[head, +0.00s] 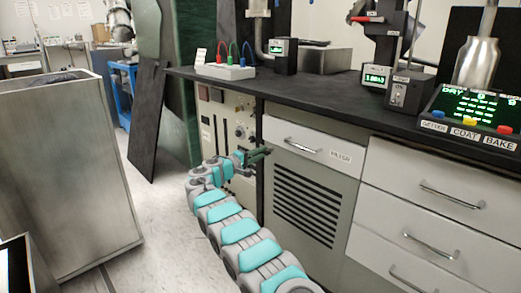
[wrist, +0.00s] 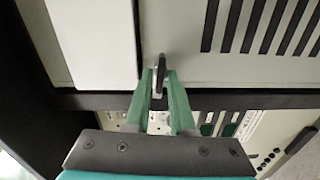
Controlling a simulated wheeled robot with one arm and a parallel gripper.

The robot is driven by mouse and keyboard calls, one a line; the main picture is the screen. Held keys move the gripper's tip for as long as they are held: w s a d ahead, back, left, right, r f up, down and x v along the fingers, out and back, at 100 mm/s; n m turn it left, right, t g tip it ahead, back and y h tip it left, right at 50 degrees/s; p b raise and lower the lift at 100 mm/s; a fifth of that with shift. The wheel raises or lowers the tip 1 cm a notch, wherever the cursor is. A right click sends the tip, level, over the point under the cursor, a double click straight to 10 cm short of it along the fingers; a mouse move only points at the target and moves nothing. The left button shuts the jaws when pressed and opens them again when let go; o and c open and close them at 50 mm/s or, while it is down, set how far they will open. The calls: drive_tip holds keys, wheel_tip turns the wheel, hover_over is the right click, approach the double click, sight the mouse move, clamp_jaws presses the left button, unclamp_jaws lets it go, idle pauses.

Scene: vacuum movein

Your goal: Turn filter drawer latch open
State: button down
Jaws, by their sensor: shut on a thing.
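The filter drawer (head: 305,142) is a pale front with a bar handle and a label, below the black counter. It also shows in the wrist view (wrist: 95,42) as a pale panel at the upper left. The latch (wrist: 160,66) is a small dark upright piece on the cabinet face beside the drawer edge. My gripper (wrist: 161,78) has its two green fingers on either side of the latch and is shut on it. In the head view my gripper (head: 264,154) reaches the cabinet at the drawer's lower left corner, and the latch cannot be made out there.
A slotted vent panel (head: 305,208) lies below the drawer. A control panel (head: 228,130) is left of it, and white drawers (head: 440,195) are at the right. A metal box (head: 65,170) stands at the left, with open floor (head: 160,215) between.

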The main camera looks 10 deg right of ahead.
drive_tip(key=shift+n+p, duration=0.3)
drive_tip(key=shift+n, duration=0.3)
drive_tip(key=c, duration=1)
unclamp_jaws()
drive_tip(key=shift+o, duration=0.2)
drive_tip(key=shift+a, duration=0.1)
drive_tip(key=v, duration=0.7)
drive_tip(key=shift+s+a+b, duration=0.25)
drive_tip(key=shift+b, duration=0.15)
